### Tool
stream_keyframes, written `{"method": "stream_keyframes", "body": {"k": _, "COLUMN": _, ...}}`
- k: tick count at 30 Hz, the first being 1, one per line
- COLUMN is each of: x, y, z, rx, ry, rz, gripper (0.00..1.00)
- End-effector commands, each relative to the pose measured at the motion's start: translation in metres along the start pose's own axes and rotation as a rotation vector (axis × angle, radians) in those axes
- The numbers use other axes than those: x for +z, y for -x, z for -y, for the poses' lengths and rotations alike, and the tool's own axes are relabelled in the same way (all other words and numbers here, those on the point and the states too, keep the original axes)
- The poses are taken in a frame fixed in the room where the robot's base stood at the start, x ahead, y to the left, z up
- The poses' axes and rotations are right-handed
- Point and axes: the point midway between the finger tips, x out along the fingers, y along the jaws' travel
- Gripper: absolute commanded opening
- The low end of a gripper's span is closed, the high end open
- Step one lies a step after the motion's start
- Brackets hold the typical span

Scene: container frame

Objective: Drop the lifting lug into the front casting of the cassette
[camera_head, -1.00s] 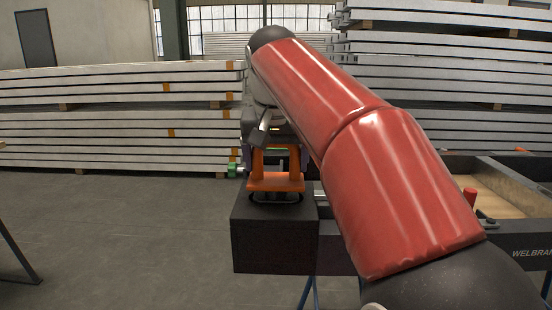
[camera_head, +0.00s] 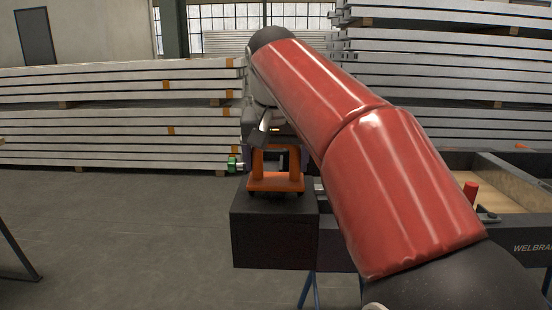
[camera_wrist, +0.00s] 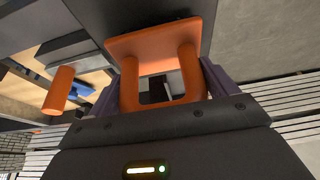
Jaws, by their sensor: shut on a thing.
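The orange lifting lug (camera_head: 275,183) has a flat plate at its lower end and a handle with two posts above it. It appears upright in the head view. In the wrist view the lug (camera_wrist: 150,46) sits between the purple fingers of my gripper (camera_wrist: 156,88), which is shut on it. In the head view my gripper (camera_head: 268,138) is above the lug and partly hidden by my arm. The black block-shaped front casting (camera_head: 275,240) is directly below the lug. Its opening is hidden, and I cannot tell whether the lug touches it.
A dark frame (camera_head: 530,238) with a tan-floored bay and a red handle (camera_head: 470,194) lies to the right. A small green part (camera_head: 232,164) is left of the lug. Stacked pale panels (camera_head: 120,140) stand behind.

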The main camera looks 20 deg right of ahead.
Motion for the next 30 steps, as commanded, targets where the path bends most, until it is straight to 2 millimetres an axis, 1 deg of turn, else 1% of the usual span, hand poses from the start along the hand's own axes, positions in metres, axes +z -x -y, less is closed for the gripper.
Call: {"method": "stream_keyframes", "body": {"k": 30, "x": 0.004, "y": -0.010, "z": 0.000, "rx": -0.002, "ry": -0.001, "rz": -0.007, "gripper": 0.39}}
